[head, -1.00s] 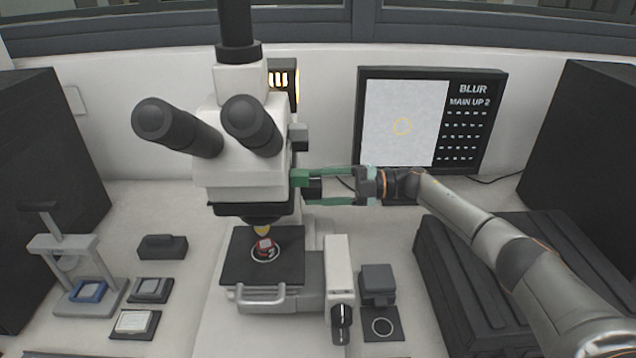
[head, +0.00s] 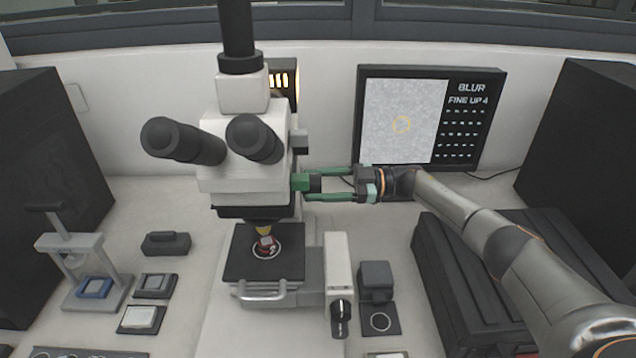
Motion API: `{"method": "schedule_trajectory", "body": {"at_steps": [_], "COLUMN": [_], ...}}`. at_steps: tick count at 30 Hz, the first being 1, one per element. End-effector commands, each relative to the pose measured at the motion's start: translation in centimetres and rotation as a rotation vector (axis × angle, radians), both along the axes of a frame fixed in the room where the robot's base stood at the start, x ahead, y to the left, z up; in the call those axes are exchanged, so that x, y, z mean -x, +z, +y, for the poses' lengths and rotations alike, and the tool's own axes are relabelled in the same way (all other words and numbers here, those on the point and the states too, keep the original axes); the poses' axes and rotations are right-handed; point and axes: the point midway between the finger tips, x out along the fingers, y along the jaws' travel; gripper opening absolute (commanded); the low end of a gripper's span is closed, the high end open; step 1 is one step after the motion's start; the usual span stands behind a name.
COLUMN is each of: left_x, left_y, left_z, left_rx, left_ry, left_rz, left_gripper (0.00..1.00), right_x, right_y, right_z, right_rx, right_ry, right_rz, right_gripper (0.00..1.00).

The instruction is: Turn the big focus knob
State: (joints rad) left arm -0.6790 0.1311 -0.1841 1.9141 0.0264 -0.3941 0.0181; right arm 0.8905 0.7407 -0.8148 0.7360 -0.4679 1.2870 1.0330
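The white microscope (head: 245,180) stands left of centre, with knob parts on its right side. A green block-like part (head: 300,182) and a dark round part (head: 315,184) sit there; I cannot tell which is the big focus knob. My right gripper (head: 308,184) reaches in from the right, its two green fingers above and below these parts. The fingers stand apart; whether they press on a knob is too small to tell. My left gripper is not in view.
A red-sided sample (head: 267,244) sits on the dark stage (head: 240,265). A black ribbed case (head: 440,285) lies under my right arm.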

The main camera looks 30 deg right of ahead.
Motion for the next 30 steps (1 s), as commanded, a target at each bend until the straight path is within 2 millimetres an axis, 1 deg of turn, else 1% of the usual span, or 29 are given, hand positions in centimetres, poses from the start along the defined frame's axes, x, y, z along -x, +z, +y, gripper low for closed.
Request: {"method": "schedule_trajectory", "body": {"at_steps": [9, 23, 24, 30], "left_x": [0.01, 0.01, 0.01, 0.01], "left_y": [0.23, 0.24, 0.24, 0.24], "left_z": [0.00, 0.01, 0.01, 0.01], "left_rx": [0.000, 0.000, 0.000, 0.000], "left_ry": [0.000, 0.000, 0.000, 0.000], "left_rz": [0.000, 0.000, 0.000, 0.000], "left_gripper": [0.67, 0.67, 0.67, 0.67], "right_x": [0.00, 0.00, 0.00, 0.00], "right_y": [0.00, -0.01, -0.01, -0.01], "right_z": [-0.05, -0.03, -0.03, -0.03], "right_rx": [-0.042, -0.048, -0.048, -0.047], "right_ry": [0.000, 0.000, 0.000, 0.000], "right_rz": [0.088, 0.098, 0.098, 0.097], "right_gripper": [0.08, 0.08, 0.66, 0.88]}}
